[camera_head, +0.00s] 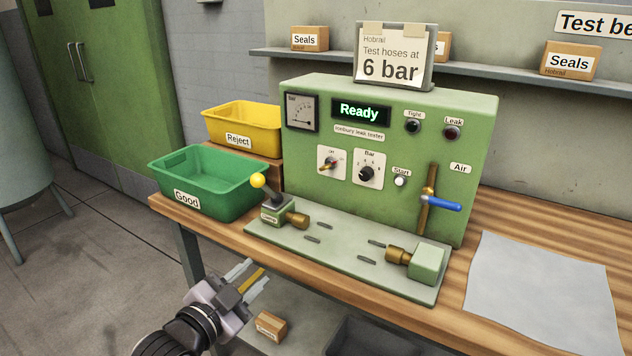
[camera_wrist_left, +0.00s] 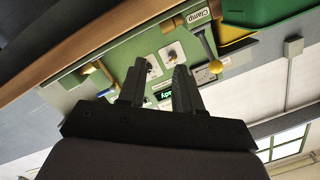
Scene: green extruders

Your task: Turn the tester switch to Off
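The green leak tester (camera_head: 390,110) stands on the bench, its display (camera_head: 361,112) reading "Ready". Its switch (camera_head: 327,164), a small brass-coloured knob on a white plate, sits left of the Bar dial (camera_head: 367,174). The knob is slanted. The plate's lettering is too small to read surely, so I cannot tell its setting. The switch plate (camera_wrist_left: 173,52) also shows upside down in the left wrist view, beyond the fingers. My left gripper (camera_head: 254,276) is open and empty, in front of the bench's front edge, below and left of the switch, touching nothing. My right gripper is out of view.
A clamp lever with a yellow ball (camera_head: 258,181) rises from the fixture plate (camera_head: 335,262) before the tester. A green Good bin (camera_head: 210,183) and yellow Reject bin (camera_head: 242,125) stand left. A blue-handled air valve (camera_head: 440,203) projects right. Grey sheet (camera_head: 543,290) lies right.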

